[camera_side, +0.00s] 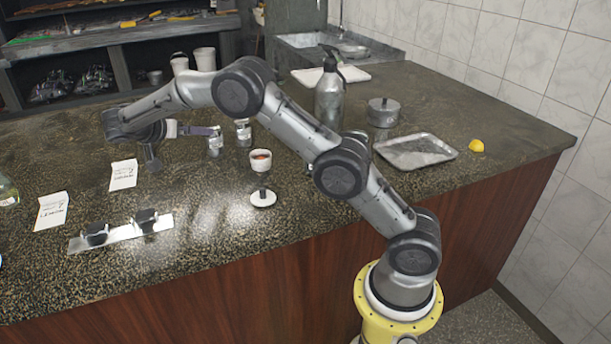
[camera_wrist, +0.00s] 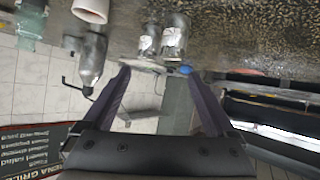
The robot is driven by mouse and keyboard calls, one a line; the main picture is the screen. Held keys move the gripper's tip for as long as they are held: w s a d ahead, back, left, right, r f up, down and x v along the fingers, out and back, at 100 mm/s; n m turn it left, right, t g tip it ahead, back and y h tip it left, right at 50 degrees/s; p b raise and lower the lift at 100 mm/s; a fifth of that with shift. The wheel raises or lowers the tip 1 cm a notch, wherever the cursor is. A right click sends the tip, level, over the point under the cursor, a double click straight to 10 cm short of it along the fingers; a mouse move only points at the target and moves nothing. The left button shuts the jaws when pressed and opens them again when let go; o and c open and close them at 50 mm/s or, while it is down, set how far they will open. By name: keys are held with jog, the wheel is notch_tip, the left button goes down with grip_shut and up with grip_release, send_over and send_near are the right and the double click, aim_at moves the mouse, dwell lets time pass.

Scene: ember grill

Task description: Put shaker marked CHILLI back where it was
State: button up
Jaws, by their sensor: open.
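Two small metal shakers with pale labels stand on the dark speckled counter, a left shaker (camera_side: 215,142) and a right shaker (camera_side: 243,132) in the side view. Their lettering is too small to read, so I cannot tell which is marked CHILLI. Both also show in the wrist view, one smaller-looking shaker (camera_wrist: 148,42) and one larger-looking shaker (camera_wrist: 175,36), beyond the fingertips. My gripper (camera_side: 211,131) reaches sideways at the height of the left shaker's top. In the wrist view my gripper (camera_wrist: 156,75) is open, with nothing held between its fingers.
Two paper cards (camera_side: 123,174) (camera_side: 51,211) and a metal strip with two black pieces (camera_side: 122,232) lie in front. A metal bottle (camera_side: 328,98), lidded pot (camera_side: 382,112) and tray (camera_side: 415,151) stand to the right.

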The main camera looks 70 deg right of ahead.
jog(key=s+a+r+n+t+y, duration=0.1)
jog(key=s+a+r+n+y, duration=0.15)
jog(key=s, duration=0.35)
jog(key=s+a+r+n+y, duration=0.1)
jog(key=s+r+n+y, duration=0.15)
jog(key=s, duration=0.45)
jog(key=s+a+r+n+t+y, duration=0.1)
jog(key=s+r+n, duration=0.2)
jog(key=s, duration=0.3)
jog(key=s+a+f+n+t+y, duration=0.1)
jog(key=s+a+f+n+y, duration=0.1)
jog(key=s, duration=0.8)
jog(key=s+a+f+n+t+y, duration=0.2)
jog(key=s+a+n+y, duration=0.2)
jog(key=s, duration=0.6)
jog(key=a+n, duration=0.2)
jog(key=a, duration=0.1)
jog(key=shift+s+a+f+t, duration=0.2)
jog(key=shift+f+t, duration=0.05)
jog(key=shift+t, duration=0.05)
